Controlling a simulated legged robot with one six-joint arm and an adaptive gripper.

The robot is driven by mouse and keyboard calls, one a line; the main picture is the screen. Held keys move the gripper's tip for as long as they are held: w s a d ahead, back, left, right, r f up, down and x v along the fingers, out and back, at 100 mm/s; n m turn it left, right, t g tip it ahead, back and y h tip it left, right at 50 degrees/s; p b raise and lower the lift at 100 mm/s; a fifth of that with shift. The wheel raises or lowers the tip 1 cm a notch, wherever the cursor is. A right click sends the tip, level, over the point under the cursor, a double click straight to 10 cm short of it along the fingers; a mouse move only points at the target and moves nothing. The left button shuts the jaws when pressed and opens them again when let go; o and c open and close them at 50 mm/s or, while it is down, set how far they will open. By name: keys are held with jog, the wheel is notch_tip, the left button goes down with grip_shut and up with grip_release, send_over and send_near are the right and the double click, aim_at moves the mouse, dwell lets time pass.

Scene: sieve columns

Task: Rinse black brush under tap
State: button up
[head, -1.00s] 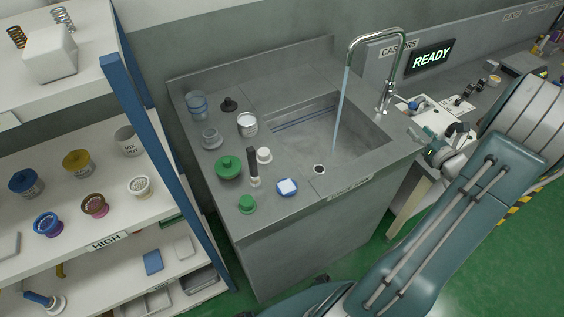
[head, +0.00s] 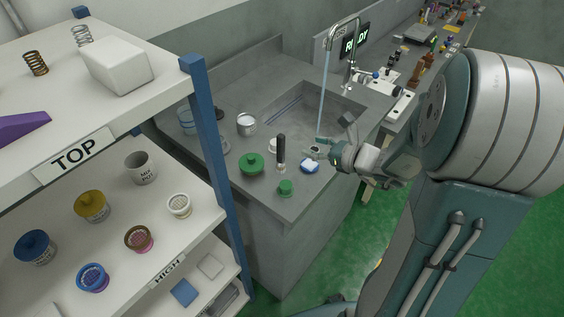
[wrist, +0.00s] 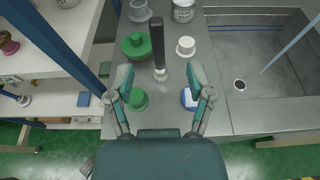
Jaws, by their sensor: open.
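The black brush (head: 281,148) stands upright on the grey counter, black handle up and pale bristle end down. It also shows in the wrist view (wrist: 158,42), its pale end in line with the gap between my fingers. My gripper (wrist: 160,80) is open and empty. In the head view my gripper (head: 321,148) is to the right of the brush, apart from it. The tap (head: 351,50) arches over the sink (head: 305,105), and a thin pale-blue stream of water (head: 324,88) falls from it.
A shelf rack with a blue post (head: 212,150) stands at the left.

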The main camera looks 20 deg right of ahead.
aim_at(284, 141)
jog(key=x, duration=0.9)
jog(key=shift+a+f, duration=0.4)
jog(key=shift+a, duration=0.05)
jog(key=shift+w+a+f, duration=0.1)
jog(key=shift+w+f, duration=0.05)
jog(key=shift+w, duration=0.35)
jog(key=shift+a, duration=0.15)
grip_shut()
